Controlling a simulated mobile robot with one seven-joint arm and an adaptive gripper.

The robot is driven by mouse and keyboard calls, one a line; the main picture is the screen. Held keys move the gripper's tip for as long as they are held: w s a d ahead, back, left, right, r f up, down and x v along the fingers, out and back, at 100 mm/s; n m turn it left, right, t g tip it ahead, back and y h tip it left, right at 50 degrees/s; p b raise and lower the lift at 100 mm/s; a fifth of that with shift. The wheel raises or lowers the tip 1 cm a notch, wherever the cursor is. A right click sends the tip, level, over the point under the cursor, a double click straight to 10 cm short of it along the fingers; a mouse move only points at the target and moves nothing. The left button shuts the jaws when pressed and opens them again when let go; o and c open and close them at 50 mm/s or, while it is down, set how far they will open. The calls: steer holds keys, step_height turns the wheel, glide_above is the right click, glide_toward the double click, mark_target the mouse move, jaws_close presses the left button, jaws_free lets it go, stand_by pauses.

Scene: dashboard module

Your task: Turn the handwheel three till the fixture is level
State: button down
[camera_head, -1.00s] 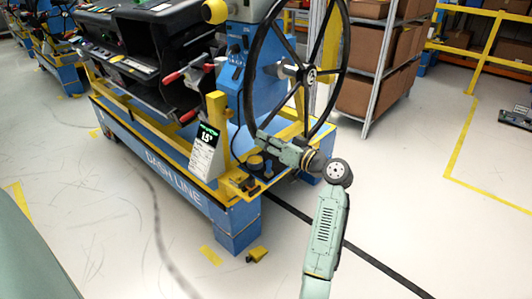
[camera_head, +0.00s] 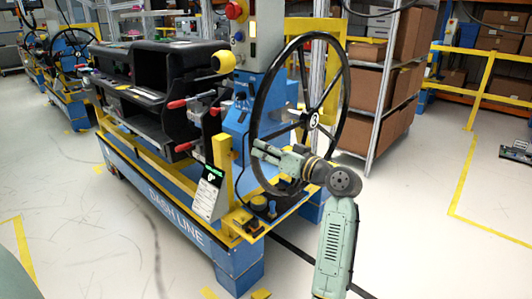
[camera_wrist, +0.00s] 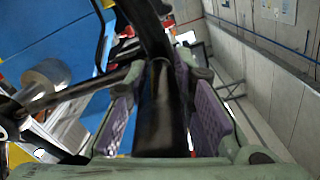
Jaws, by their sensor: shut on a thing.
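Handwheel three (camera_head: 313,119) is a large black spoked wheel with a 3 on its hub, at the near end of the blue stand. My gripper (camera_head: 258,151) is at the lower left part of its rim. In the wrist view the black rim (camera_wrist: 160,110) runs between the two purple-padded fingers, and my gripper (camera_wrist: 165,105) is shut on it. The fixture carries a black dashboard module (camera_head: 160,75) left of the wheel. A small display (camera_head: 211,180) below it has a green line and appears to read 0°. The wheel's far mounting is partly hidden.
A blue base marked DASH LINE (camera_head: 175,205) carries the stand. Red-tipped clamps (camera_head: 178,103) and a yellow knob (camera_head: 224,62) stick out near the wheel. A shelf with boxes (camera_head: 385,85) stands behind right.

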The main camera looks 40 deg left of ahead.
steer(key=shift+w, duration=0.1)
steer(key=c, duration=1.4)
jaws_free()
steer(key=shift+o, duration=0.2)
steer(key=s+d, duration=0.1)
steer(key=d, duration=1.1)
steer(key=shift+f, duration=0.1)
